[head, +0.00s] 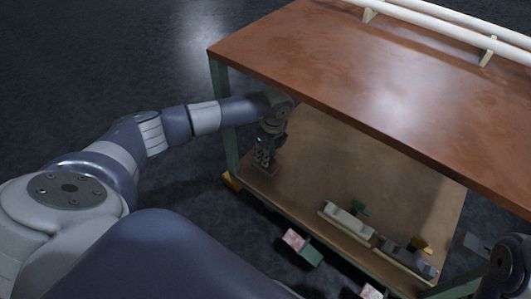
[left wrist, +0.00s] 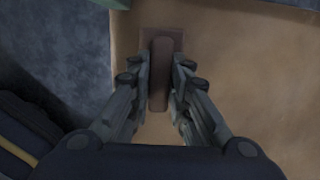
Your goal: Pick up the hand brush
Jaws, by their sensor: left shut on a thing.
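The hand brush is a brown block with a brown upright grip (left wrist: 160,75), seen from above in the left wrist view. It is on the lower shelf of the table, near the shelf's left end. My left gripper (head: 264,160) reaches in under the tabletop, pointing down. In the left wrist view its two fingers (left wrist: 159,92) are shut on the brush's grip from both sides. The brush's bristles are hidden. In the head view the brush is mostly hidden by the gripper. Part of my right arm, dark and cut off by the frame, shows at the lower right; its fingers are unclear.
The brown tabletop (head: 330,62) overhangs the lower shelf (head: 330,155). A green leg (head: 222,100) stands left of my left gripper. Several small blocks and holders, including a pale long one (head: 347,219), lie along the shelf's front. White tubes (head: 440,22) rest on top.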

